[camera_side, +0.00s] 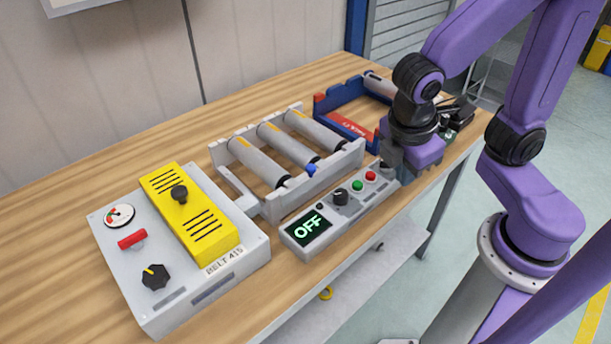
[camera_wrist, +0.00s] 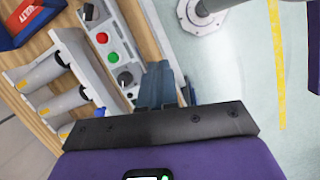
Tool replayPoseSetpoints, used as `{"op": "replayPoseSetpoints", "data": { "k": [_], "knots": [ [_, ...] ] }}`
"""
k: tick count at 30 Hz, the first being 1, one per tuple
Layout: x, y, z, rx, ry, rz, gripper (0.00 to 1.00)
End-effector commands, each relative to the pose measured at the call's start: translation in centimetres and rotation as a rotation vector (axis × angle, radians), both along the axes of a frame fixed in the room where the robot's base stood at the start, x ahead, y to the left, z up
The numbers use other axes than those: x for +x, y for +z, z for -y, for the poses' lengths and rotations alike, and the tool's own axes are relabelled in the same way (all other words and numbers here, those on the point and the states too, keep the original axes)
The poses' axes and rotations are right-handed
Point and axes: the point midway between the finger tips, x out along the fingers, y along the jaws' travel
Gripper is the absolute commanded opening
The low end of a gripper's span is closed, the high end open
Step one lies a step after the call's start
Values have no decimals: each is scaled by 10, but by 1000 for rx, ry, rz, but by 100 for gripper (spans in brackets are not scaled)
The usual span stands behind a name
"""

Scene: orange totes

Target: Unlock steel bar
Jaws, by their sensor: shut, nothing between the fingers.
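Several grey steel rollers lie side by side in a light grey frame (camera_side: 355,158) in the side view; one is the middle roller (camera_side: 288,147). A small blue piece (camera_side: 312,170) sits at the frame's front edge near that roller's end. It also shows in the wrist view (camera_wrist: 99,112). I cannot tell which part is the steel bar's lock. My gripper (camera_side: 391,160) is shut and empty, right of the frame, close to the control panel's right end. In the wrist view its fingers (camera_wrist: 160,78) point past the panel's edge; the fingertips are partly hidden in the side view.
The control panel (camera_side: 297,256) reads OFF and has a black knob, a green and a red button. A grey box with a yellow cover (camera_side: 215,247) stands at left. A blue tray (camera_side: 325,104) with another roller lies behind my gripper. Wooden table (camera_side: 60,260) is clear at far left.

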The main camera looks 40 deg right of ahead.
Motion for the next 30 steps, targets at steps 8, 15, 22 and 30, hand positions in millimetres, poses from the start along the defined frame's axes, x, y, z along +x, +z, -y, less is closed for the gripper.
{"op": "replayPoseSetpoints", "data": {
  "k": [8,15,22,30],
  "knots": [
    [44,-9,-43,-275,172,-3,0],
    [73,-17,-85,-508,306,-1,0],
    [93,-27,-129,-734,420,5,0],
    [102,-40,-178,-982,531,17,0]
  ]
}}
